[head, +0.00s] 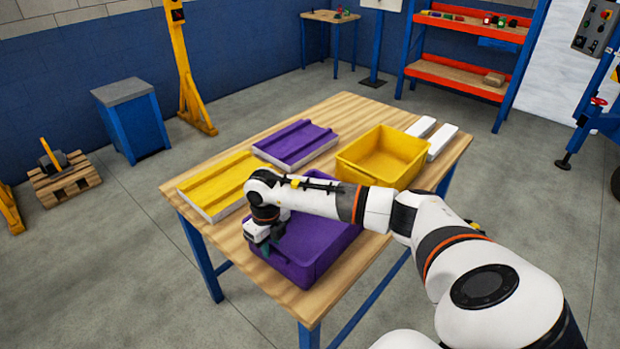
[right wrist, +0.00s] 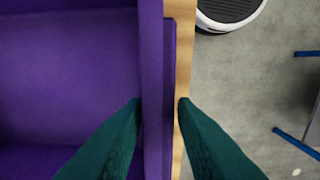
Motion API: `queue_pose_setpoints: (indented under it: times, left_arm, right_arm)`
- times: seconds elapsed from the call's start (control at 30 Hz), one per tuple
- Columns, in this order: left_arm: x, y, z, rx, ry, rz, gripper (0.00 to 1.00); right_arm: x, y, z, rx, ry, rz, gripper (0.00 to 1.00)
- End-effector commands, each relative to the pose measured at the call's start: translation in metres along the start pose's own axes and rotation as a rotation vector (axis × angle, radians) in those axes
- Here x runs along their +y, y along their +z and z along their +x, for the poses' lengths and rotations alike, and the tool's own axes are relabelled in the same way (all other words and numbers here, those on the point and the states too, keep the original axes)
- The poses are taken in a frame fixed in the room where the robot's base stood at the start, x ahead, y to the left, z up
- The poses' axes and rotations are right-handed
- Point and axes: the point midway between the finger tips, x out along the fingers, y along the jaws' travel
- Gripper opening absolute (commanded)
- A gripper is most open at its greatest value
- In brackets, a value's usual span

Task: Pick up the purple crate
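The purple crate (head: 318,243) sits on the near part of the wooden table (head: 345,110), partly covered by my right arm. My right gripper (head: 268,245) is at the crate's left wall, pointing down. In the right wrist view the crate (right wrist: 65,75) fills the left side. There the dark green fingers of my right gripper (right wrist: 160,102) are apart, one on each side of the crate's wall and rim. A narrow gap shows beside the right finger; I cannot tell whether the left finger touches the wall. My left gripper is not in view.
A yellow crate (head: 385,153) stands behind the purple one. A yellow panel (head: 215,180) and a purple panel (head: 295,142) lie on pale bases at the table's left and back. Two white blocks (head: 441,141) lie at the right.

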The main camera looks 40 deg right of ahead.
Motion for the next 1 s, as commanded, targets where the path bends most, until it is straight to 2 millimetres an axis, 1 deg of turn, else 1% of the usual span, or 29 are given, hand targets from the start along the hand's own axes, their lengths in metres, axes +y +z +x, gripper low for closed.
queue_pose_setpoints:
  times: [0.03, 0.13, 0.53, 0.63, 0.77, 1.0]
  left_arm:
    - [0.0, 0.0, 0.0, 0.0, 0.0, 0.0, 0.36]
    - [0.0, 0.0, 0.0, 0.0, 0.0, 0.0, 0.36]
    - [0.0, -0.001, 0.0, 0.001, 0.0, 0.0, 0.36]
    - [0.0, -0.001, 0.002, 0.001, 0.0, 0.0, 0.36]
    - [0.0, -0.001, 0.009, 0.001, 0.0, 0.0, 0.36]
    - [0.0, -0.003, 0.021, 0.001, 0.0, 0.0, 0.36]
  right_arm:
    - [0.0, 0.0, 0.0, 0.0, 0.0, 0.0, 0.17]
    - [0.0, 0.0, 0.0, 0.0, 0.0, 0.0, 0.0]
    - [0.001, -0.001, -0.002, 0.003, 0.002, 0.001, 0.0]
    - [0.001, -0.001, -0.008, 0.005, 0.002, 0.0, 0.0]
    - [0.001, -0.002, -0.026, 0.007, 0.003, 0.0, 0.0]
    - [0.001, -0.002, -0.073, 0.008, 0.002, 0.001, 0.0]
